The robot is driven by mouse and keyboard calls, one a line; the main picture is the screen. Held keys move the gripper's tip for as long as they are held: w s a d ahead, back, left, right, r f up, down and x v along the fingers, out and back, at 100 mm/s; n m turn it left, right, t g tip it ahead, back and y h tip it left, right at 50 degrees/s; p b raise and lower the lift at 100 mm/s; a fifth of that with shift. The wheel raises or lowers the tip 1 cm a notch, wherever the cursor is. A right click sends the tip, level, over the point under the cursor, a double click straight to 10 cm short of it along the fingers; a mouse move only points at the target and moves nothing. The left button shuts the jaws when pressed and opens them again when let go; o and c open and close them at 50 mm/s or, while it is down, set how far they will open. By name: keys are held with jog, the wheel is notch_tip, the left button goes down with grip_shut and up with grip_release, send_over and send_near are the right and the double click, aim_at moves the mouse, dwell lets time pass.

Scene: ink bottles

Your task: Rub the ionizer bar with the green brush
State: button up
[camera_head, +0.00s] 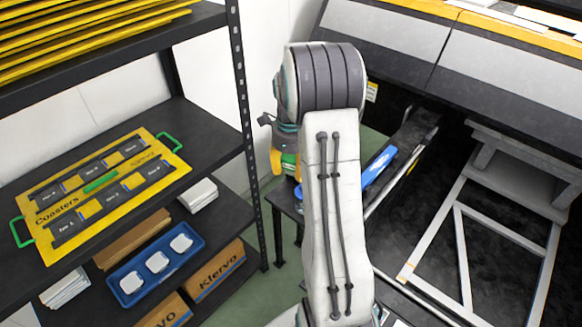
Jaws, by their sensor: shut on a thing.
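My gripper (285,164) is at the centre, partly behind my arm, with yellow fingers pointing down. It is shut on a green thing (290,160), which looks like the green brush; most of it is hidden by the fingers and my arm. The gripper is above the left end of a dark bench (284,196). A long, thin, pale bar (393,182) runs along the bench's right side, beside the machine; it may be the ionizer bar, but I cannot tell for sure. The gripper and brush appear apart from this bar, to its left.
A blue object (378,167) lies on the bench right of my arm. A black shelf rack stands left, with a yellow coaster board (158,172), a blue tray (190,228) and cardboard boxes (216,272). Its upright (240,90) is close to my gripper. A large machine with a white frame (500,212) fills the right.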

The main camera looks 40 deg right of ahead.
jog(key=s+d+m, duration=0.1)
jog(key=s+d, duration=0.5)
jog(key=d, duration=0.5)
jog(key=s+d+f+m, duration=0.1)
jog(key=s+d, duration=0.7)
jog(key=s, duration=0.6)
jog(key=s+d+f+m, duration=0.1)
jog(key=s+d+m, duration=0.1)
jog(key=s+d, duration=0.7)
jog(key=s, duration=0.5)
jog(key=shift+s+f+b, duration=0.15)
jog(key=shift+s+b, duration=0.15)
jog(key=shift+b, duration=0.1)
jog(key=shift+d, duration=0.1)
